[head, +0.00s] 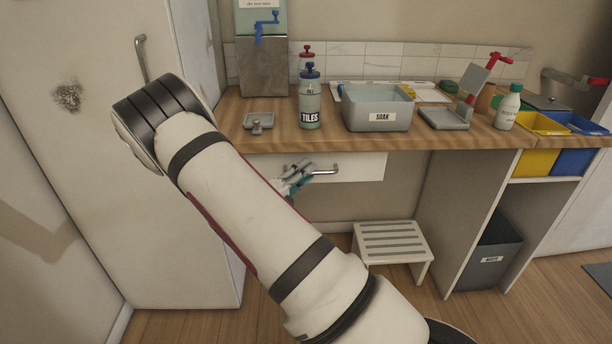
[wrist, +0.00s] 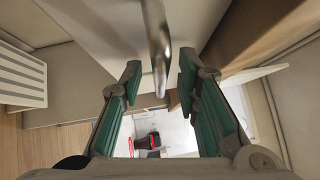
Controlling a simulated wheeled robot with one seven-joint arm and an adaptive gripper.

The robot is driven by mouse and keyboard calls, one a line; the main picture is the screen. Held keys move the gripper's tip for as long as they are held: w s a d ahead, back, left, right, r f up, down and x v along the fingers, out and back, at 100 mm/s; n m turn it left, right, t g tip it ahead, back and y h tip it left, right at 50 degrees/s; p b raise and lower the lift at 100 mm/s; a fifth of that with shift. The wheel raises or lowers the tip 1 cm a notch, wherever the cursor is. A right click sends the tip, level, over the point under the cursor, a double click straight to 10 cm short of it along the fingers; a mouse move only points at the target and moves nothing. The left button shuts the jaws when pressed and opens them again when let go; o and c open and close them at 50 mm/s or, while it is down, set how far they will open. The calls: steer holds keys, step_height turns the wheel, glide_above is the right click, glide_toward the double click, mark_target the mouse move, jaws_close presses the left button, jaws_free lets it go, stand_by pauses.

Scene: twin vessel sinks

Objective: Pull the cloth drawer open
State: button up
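The cloth drawer (head: 362,167) has a white front under the wooden counter and looks shut. Its metal bar handle (head: 328,172) shows to the right of my gripper (head: 296,178), whose fingers are at the handle's left part. In the wrist view, the handle (wrist: 157,45) runs down between the two green-padded fingers of my gripper (wrist: 160,75). The fingers are apart, with a visible gap on each side of the bar. My arm hides the left part of the drawer front in the head view.
A white slatted step stool (head: 392,242) stands on the floor below the drawer. A tall white cabinet (head: 180,240) is close on the left. On the counter are a grey soak tub (head: 377,108) and a tiles bottle (head: 309,105).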

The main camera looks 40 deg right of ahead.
steer(key=shift+d, duration=0.3)
jaws_close()
steer(key=shift+a, duration=0.1)
steer(key=s+a+p, duration=0.4)
steer(key=s+a, duration=0.3)
steer(key=s, duration=0.3)
steer(key=s+a+p, duration=0.5)
steer(key=s+a, duration=0.1)
steer(key=s, duration=0.4)
steer(key=shift+s+a, duration=0.15)
steer(key=shift+a, duration=0.2)
jaws_free()
